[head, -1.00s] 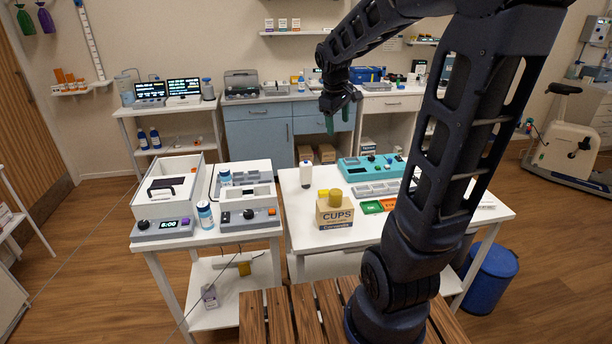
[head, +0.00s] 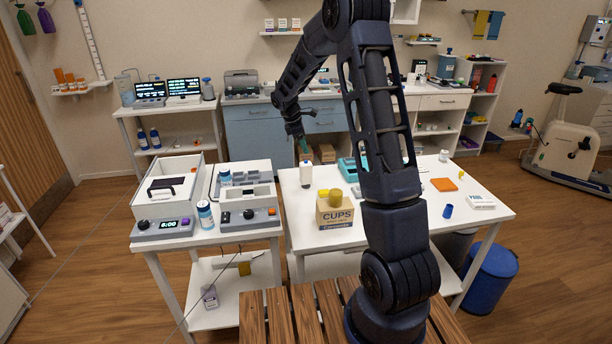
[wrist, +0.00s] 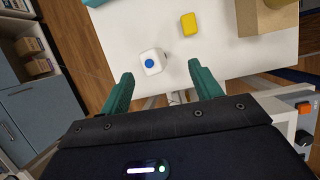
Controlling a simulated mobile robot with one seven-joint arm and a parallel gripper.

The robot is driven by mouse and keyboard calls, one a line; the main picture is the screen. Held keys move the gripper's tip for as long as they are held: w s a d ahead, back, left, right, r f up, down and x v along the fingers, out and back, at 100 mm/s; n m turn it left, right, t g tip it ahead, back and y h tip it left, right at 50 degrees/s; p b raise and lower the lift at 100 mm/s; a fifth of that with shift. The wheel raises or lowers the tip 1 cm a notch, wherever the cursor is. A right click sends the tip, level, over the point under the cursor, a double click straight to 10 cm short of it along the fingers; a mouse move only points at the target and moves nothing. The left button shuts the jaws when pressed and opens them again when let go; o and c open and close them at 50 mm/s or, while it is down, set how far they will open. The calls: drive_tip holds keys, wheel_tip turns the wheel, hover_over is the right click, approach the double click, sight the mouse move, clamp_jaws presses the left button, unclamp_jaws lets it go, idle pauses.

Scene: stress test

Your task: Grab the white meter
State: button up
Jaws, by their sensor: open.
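A small white upright item (head: 306,171), which looks like the white meter, stands near the back left of the right-hand white table (head: 400,225). In the wrist view the white item (wrist: 152,62) shows a blue round spot and lies just beyond my fingertips, between their lines. My gripper (head: 303,145) is above and slightly behind it in the head view. Its two teal fingers (wrist: 161,71) are apart with nothing held. I cannot tell the exact gap between the fingertips and the white item.
A cardboard CUPS box (head: 335,216) with a yellow-brown cylinder on it stands close by. A yellow block (wrist: 190,23) lies beside the white item. A teal device (head: 346,168) is behind, to the right. A grey machine (head: 248,218) is on the left table.

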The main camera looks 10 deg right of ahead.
drive_tip(key=n, duration=0.2)
approach(307, 170)
drive_tip(key=w+f, duration=0.1)
drive_tip(key=w, duration=0.2)
drive_tip(key=x, duration=1)
drive_tip(key=shift+s+d+f, duration=0.3)
drive_tip(key=shift+s+d, duration=0.05)
drive_tip(key=shift+s, duration=0.05)
drive_tip(key=shift+c, duration=0.2)
drive_tip(key=c, duration=1.1)
